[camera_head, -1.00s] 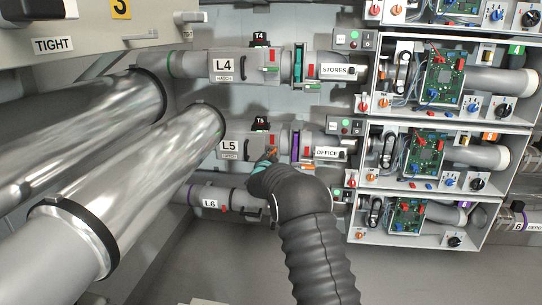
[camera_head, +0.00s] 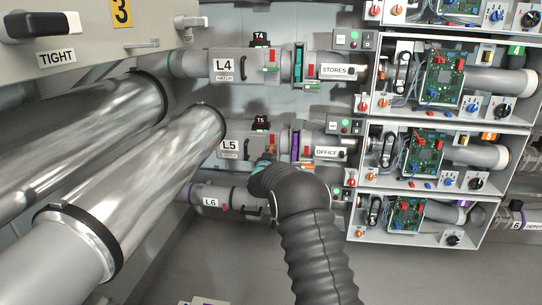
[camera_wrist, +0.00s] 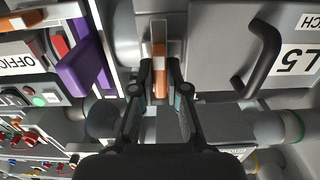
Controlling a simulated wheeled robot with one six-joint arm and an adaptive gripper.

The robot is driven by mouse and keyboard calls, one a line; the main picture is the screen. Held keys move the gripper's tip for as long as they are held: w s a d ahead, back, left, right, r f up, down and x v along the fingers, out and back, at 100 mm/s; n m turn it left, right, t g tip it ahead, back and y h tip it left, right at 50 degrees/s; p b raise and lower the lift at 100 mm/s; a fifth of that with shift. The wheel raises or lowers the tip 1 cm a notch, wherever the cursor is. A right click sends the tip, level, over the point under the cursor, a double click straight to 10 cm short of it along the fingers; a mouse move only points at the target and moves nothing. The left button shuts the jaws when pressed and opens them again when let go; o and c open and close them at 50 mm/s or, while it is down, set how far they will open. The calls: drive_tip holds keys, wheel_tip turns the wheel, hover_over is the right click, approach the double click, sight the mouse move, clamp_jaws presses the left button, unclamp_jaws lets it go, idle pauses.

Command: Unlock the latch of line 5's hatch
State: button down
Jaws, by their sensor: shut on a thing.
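Line 5's hatch (camera_head: 233,146), marked L5, sits on the middle tube in the head view. It shows upside down at the right of the wrist view (camera_wrist: 222,50), with a black handle (camera_wrist: 262,55). The latch (camera_wrist: 160,80) is an orange-brown lever on a pale metal bracket beside the hatch. My gripper (camera_wrist: 160,68) is shut on the latch, one finger on each side. In the head view my gripper (camera_head: 262,163) is at the lower right part of the hatch, and my wrist hides most of it.
Line 4's tube (camera_head: 233,66) is above and line 6's tube (camera_head: 210,197) just below. A purple slide plate (camera_wrist: 85,65) and the OFFICE label (camera_wrist: 18,64) are beside the latch. Large metal pipes (camera_head: 130,175) fill the left; open circuit boxes (camera_head: 420,160) stand right.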

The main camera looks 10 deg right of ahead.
idle(0.3)
drive_tip(key=c, duration=1.2)
unclamp_jaws()
drive_tip(key=v, duration=1.2)
